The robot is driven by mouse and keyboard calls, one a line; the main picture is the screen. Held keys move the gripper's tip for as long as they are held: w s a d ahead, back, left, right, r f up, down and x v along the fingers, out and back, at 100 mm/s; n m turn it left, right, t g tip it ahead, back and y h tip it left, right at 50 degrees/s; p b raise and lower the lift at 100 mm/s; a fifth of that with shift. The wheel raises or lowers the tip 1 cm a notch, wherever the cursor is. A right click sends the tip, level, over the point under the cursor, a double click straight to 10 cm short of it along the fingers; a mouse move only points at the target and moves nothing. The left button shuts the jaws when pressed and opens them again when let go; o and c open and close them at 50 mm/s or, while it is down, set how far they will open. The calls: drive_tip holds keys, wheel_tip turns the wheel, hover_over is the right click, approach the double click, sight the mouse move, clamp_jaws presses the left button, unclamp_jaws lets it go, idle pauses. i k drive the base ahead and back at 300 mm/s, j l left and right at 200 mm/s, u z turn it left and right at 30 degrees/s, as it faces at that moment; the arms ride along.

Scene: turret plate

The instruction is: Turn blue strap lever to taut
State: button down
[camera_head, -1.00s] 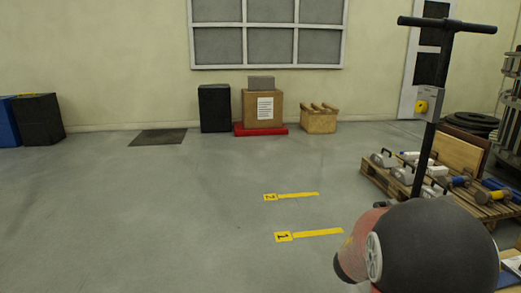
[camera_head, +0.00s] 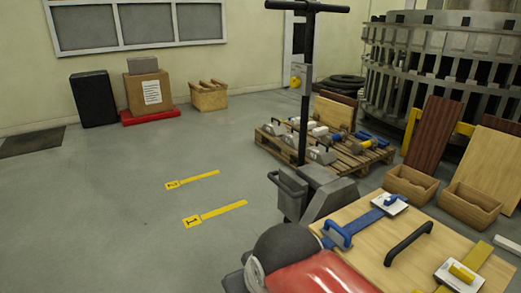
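A light wooden board (camera_head: 372,246) lies at the lower right. A blue strap (camera_head: 365,221) runs diagonally across it. At the strap's far right end is a white plate (camera_head: 396,208) with a small blue lever (camera_head: 391,199) on it. A larger blue arched handle (camera_head: 339,234) stands at the strap's near left end. The lever is too small to tell whether it is slack or taut. My arm's black and red links show at the bottom centre, left of the board. My gripper is not in view.
A black handle (camera_head: 408,243) and a yellow strap lever (camera_head: 461,272) are on the same board. Behind it stand a tall T-handled post (camera_head: 306,80), a loaded pallet (camera_head: 350,158) and wooden bins (camera_head: 470,205). Open floor with yellow markers (camera_head: 215,213) lies left.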

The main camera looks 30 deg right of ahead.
sight(392, 200)
drive_tip(key=z, duration=1.85)
drive_tip(key=i+j, duration=0.15)
drive_tip(key=j, duration=0.2)
drive_tip(key=i+j, duration=0.15)
drive_tip(key=j, duration=0.2)
drive_tip(key=i+j, duration=0.15)
drive_tip(key=j, duration=0.25)
drive_tip(key=i+j, duration=0.15)
drive_tip(key=j, duration=0.2)
drive_tip(key=i+j, duration=0.15)
drive_tip(key=j, duration=0.2)
drive_tip(key=i+j, duration=0.15)
drive_tip(key=j, duration=0.2)
drive_tip(key=i+j, duration=0.15)
drive_tip(key=j, duration=0.25)
